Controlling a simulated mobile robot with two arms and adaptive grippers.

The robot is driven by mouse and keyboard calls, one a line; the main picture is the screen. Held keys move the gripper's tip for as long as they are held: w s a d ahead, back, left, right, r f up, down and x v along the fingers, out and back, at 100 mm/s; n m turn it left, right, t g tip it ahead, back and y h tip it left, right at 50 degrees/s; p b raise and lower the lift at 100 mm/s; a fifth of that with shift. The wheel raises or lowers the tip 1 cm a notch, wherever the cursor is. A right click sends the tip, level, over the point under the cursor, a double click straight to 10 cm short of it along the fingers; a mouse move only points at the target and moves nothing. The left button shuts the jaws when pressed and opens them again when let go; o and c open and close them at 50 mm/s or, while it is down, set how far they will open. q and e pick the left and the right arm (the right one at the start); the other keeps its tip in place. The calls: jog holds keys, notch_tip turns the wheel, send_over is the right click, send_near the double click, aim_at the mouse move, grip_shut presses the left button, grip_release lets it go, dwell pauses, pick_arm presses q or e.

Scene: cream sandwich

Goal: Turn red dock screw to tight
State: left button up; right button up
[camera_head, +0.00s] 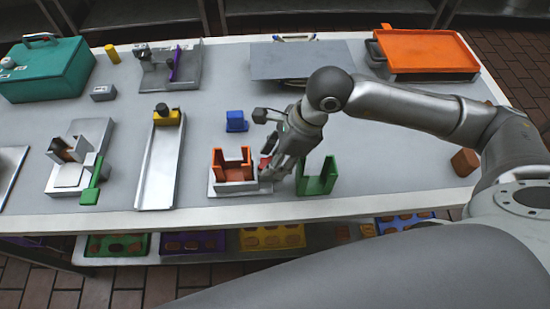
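The dock is an orange-red U-shaped holder (233,172) on a pale grey base near the front edge of the table. A small red piece (264,163), which looks like the dock screw, shows at the dock's right side. My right gripper (270,170) reaches down over this piece and hides most of it. The fingertips are close beside the dock's right end. I cannot tell whether they touch or grip the red piece, or how far the screw is turned. My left gripper is out of view.
A green U-shaped holder (318,178) stands just right of my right gripper. A blue block (236,121) sits behind the dock. A long metal channel (160,165) lies to the left. An orange tray (425,52) is at the back right. The table's front edge (240,211) is near.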

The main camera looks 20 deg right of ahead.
jog(key=m+b, duration=0.1)
jog(key=m+t+b, duration=0.1)
jog(key=m+b, duration=0.1)
jog(key=shift+s+a+f, duration=0.15)
jog(key=shift+f, duration=0.05)
jog(key=shift+r+m+t+h+b, duration=0.1)
jog(key=shift+m+t+h+b, duration=0.3)
jog(key=shift+m+b, duration=0.7)
jog(key=shift+s+a+r+m+h+b, duration=0.15)
jog(key=shift+m+h+b, duration=0.15)
jog(key=shift+m+b, duration=0.35)
jog(key=o, duration=1)
